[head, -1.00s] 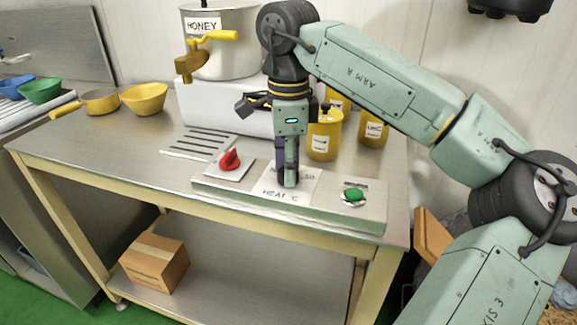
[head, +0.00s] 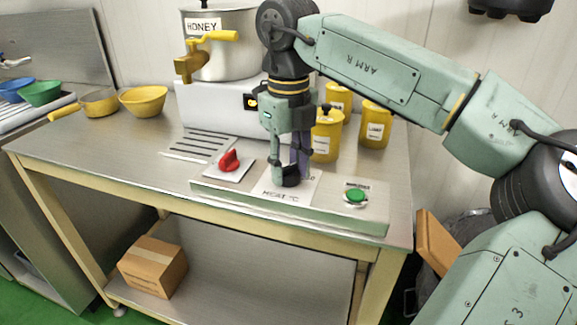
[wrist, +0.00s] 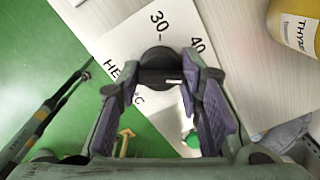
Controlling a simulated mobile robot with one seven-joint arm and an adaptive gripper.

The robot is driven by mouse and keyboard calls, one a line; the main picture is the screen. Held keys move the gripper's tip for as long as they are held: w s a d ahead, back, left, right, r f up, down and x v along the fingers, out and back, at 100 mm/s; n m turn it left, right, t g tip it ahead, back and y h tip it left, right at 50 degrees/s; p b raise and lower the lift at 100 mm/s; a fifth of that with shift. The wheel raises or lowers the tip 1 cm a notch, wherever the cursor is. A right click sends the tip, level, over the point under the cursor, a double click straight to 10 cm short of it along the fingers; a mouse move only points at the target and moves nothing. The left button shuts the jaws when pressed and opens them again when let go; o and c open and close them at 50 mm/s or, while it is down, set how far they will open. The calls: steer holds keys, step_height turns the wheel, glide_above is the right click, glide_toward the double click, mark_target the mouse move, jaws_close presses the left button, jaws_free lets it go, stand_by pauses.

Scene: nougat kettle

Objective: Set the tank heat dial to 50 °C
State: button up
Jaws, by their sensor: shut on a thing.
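The tank heat dial (head: 291,181) is a black knob on a white printed plate (head: 270,188) on the panel at the table's front. In the wrist view the dial (wrist: 158,60) sits between my purple-padded fingers, beside the printed numbers 30 and 40. A small white mark shows at its lower right. Other numbers are hidden or out of view. My gripper (head: 291,176) points down and is shut on the dial; it also shows in the wrist view (wrist: 160,78). I cannot read the exact setting.
A red knob (head: 229,160) is left of the dial and a green button (head: 356,195) is right. Yellow jars (head: 326,137) stand close behind the gripper. The honey kettle (head: 240,45) with its yellow-handled tap is at the back. Bowls (head: 144,99) are at the left.

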mark_target(289, 167)
steer(key=m, duration=0.5)
steer(key=shift+m+b, duration=0.3)
steer(key=shift+b, duration=0.05)
stand_by(0.3)
steer(key=o, duration=1.2)
step_height(289, 167, up, 8)
steer(key=shift+f, duration=0.2)
